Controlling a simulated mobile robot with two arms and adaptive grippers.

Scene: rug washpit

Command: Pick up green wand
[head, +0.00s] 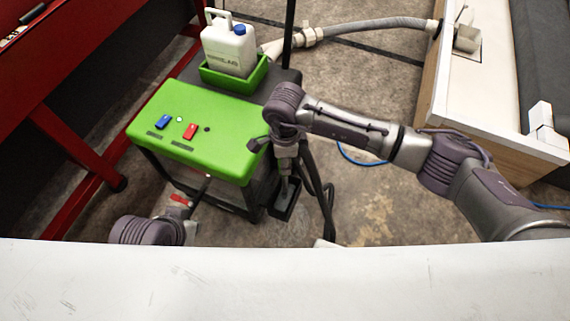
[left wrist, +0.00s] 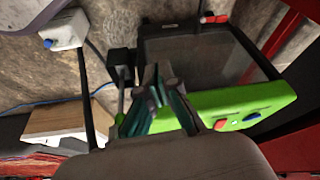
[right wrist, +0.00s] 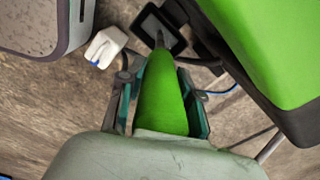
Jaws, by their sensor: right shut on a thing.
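The green wand (right wrist: 160,105) shows in the right wrist view as a tapered green body with a dark tip pointing at a small black square holder (right wrist: 163,30). My right gripper (right wrist: 158,85) is shut on it, with a finger on each side. In the head view my right gripper (head: 286,158) is above the black holder (head: 285,205) beside the green machine and covers most of the wand. I cannot tell whether the tip is inside the holder. My left gripper (left wrist: 156,72) looks shut and empty in the left wrist view, in front of the green machine top.
The green machine (head: 215,110) has red and blue switches and carries a white jug (head: 230,48) in a green tray. A red frame (head: 80,150) stands at the left. A wooden-sided white bench (head: 480,90) is at the right. A white surface (head: 300,285) fills the front edge.

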